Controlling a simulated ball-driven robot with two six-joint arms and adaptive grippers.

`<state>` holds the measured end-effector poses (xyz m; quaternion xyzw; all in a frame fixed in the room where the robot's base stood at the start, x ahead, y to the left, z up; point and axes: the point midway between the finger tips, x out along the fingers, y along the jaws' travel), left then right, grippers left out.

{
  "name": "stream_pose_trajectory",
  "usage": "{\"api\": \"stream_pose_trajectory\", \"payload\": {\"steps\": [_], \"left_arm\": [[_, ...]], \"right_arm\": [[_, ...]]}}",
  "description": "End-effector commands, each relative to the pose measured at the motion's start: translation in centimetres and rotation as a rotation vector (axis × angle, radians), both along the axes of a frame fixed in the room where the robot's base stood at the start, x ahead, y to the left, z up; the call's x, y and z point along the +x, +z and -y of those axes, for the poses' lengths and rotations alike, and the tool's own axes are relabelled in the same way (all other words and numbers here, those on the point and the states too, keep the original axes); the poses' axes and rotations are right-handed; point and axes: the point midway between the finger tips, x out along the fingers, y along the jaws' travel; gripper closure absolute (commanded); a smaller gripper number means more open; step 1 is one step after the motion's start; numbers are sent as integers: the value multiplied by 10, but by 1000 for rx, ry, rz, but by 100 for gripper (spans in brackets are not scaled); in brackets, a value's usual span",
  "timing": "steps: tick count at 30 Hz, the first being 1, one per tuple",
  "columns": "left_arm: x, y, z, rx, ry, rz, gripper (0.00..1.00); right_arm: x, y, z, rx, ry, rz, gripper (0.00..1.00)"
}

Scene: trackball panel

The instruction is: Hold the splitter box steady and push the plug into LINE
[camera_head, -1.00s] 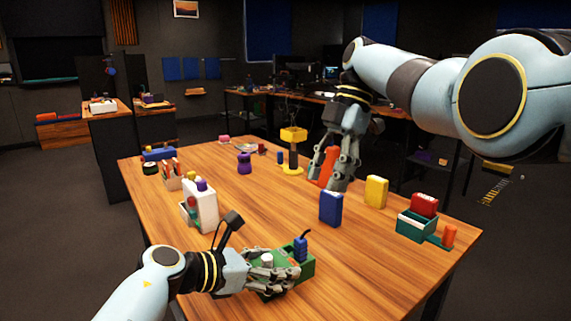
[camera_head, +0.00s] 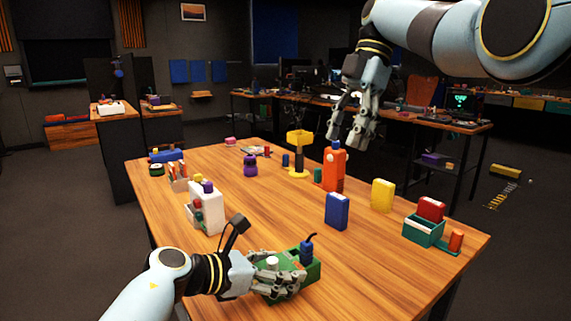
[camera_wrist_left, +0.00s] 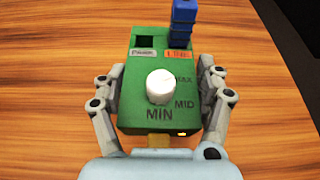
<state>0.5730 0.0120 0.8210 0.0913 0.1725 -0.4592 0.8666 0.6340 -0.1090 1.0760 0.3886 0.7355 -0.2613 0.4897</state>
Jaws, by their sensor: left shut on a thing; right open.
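The green splitter box (camera_head: 304,275) lies at the table's near edge. My left gripper (camera_head: 284,279) is shut on it, with one finger along each side in the left wrist view (camera_wrist_left: 165,110). That view shows its white knob (camera_wrist_left: 160,86), an empty dark socket (camera_wrist_left: 146,41) at the top left and an orange LINE label (camera_wrist_left: 176,55). The blue plug (camera_wrist_left: 181,22) stands upright at the LINE end; its cable shows in the head view (camera_head: 306,252). I cannot tell how deep it sits. My right gripper (camera_head: 348,143) is open and empty, above the orange container.
The orange container (camera_head: 334,172), a blue box (camera_head: 337,211) and a yellow box (camera_head: 382,195) stand behind the splitter. A teal tray (camera_head: 423,232) is at the right and a white container (camera_head: 207,209) at the left.

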Motion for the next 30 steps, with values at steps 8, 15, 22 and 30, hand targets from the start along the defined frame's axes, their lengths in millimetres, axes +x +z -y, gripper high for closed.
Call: {"api": "stream_pose_trajectory", "payload": {"steps": [8,15,22,30], "left_arm": [[0,-1,0,1,0,-1,66],[0,0,0,1,0,-1,16],[0,0,0,0,0,0,0],[-4,2,-7,2,0,1,0]], "right_arm": [[0,3,1,0,0,0,54],[0,2,1,0,0,0,54],[0,2,0,0,0,0,54],[0,2,0,0,0,0,54]]}}
